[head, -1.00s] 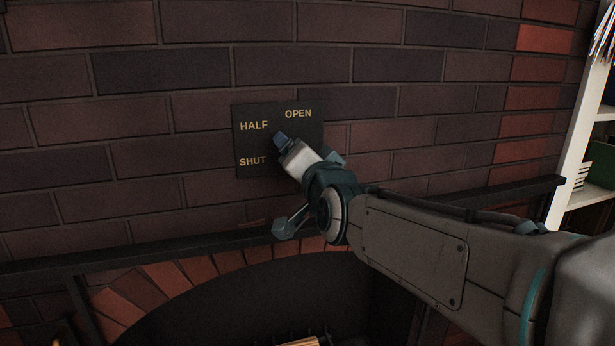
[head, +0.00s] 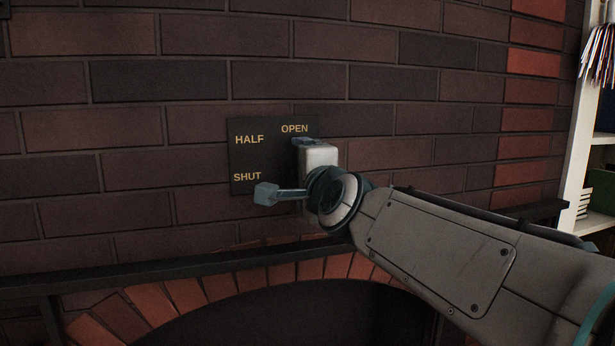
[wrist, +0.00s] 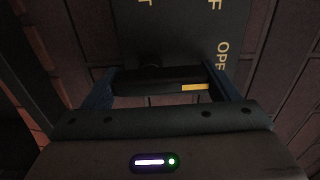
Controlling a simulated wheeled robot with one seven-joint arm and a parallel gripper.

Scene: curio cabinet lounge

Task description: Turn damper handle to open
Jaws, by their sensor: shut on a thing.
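A dark square plate (head: 262,165) is on the brick wall, with gold words HALF at upper left, OPEN at upper right and SHUT at lower left. My gripper (head: 303,143) is at the plate's right side, just below OPEN, and hides the damper handle in the head view. In the wrist view, the dark bar-shaped damper handle (wrist: 150,84) lies between the two fingers of my gripper (wrist: 163,86), which is shut on it. A yellow mark shows near the handle's right end there, on the side of the partly visible word OPEN.
A dark mantel ledge (head: 130,270) runs below the plate, above an arched brick fireplace opening (head: 290,315). A white bookshelf (head: 580,150) with books stands at the far right. The wall left of the plate is clear.

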